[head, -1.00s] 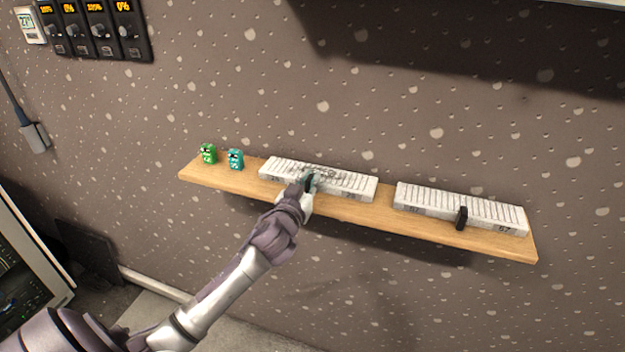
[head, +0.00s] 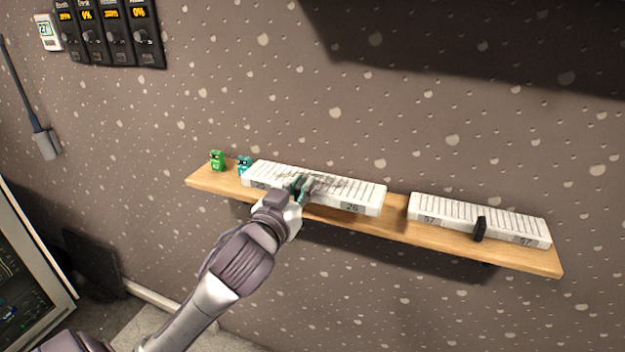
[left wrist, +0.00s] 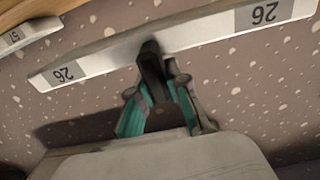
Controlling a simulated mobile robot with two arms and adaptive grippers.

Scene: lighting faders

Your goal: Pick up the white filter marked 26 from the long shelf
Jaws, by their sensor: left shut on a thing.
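The white filter marked 26 (head: 346,191) is a long ribbed block with a dark smudge on top and a black handle at its front. In the head view it is held a little above the wooden shelf (head: 392,224). My left gripper (head: 298,187) is shut on its handle. In the left wrist view my left gripper (left wrist: 165,82) closes on the black handle (left wrist: 152,68), and the white filter (left wrist: 110,58) shows both 26 labels, upside down. The shelf top under the filter is partly hidden. My right gripper is not in view.
A second white filter marked 57 (head: 455,218) with a black handle stands at the shelf's right. A green figure (head: 217,160) and a teal figure (head: 244,164) stand at its left end, the teal one close to the held filter. Fader panels (head: 108,32) hang at upper left.

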